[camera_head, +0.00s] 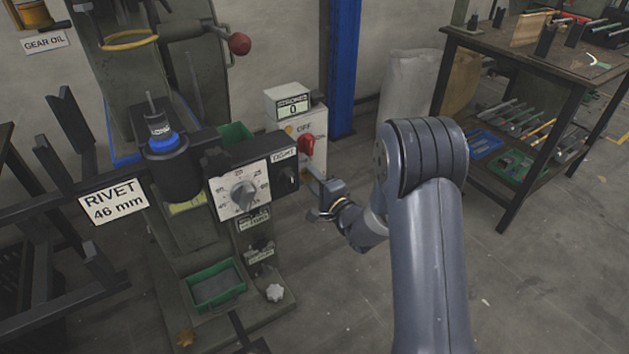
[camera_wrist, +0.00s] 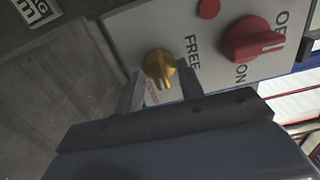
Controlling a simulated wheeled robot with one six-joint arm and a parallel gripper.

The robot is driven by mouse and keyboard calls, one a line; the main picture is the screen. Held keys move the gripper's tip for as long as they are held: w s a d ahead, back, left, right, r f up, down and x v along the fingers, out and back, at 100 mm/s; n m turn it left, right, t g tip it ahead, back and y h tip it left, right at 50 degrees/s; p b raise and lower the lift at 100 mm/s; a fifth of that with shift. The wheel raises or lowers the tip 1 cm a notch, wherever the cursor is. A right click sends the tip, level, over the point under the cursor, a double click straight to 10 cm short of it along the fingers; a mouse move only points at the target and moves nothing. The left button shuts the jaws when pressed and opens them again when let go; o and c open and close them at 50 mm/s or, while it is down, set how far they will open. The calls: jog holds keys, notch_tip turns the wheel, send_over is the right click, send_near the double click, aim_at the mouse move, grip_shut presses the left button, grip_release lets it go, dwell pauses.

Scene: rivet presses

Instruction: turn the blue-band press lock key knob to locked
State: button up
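The blue-band press (camera_head: 163,144) stands at the left in the head view, its blue ring around a dark cylinder. Its white switch box (camera_head: 318,165) carries a red switch (camera_head: 307,145). In the wrist view the gold key knob (camera_wrist: 159,65) is on the white panel, beside a black FREE label and a partly hidden red label. Which label the knob points to is hard to tell. My gripper (camera_wrist: 160,92) is open, its fingers either side of the knob; contact is not clear. In the head view my gripper (camera_head: 324,198) is at the box's lower front.
The red OFF/ON switch (camera_wrist: 254,40) is close beside the gold knob, with a red round button (camera_wrist: 208,8) nearby. A dial box (camera_head: 241,188) sits left of my gripper. A workbench (camera_head: 500,50) stands at the right; floor between is open.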

jog(key=p+v, duration=0.1)
jog(key=v, duration=1)
jog(key=shift+p, duration=0.3)
jog(key=shift+w, duration=0.2)
jog(key=b+x, duration=0.1)
jog(key=x, duration=0.9)
jog(key=shift+w+a+b, duration=0.2)
jog(key=shift+a+b, duration=0.1)
jog(key=shift+b, duration=0.05)
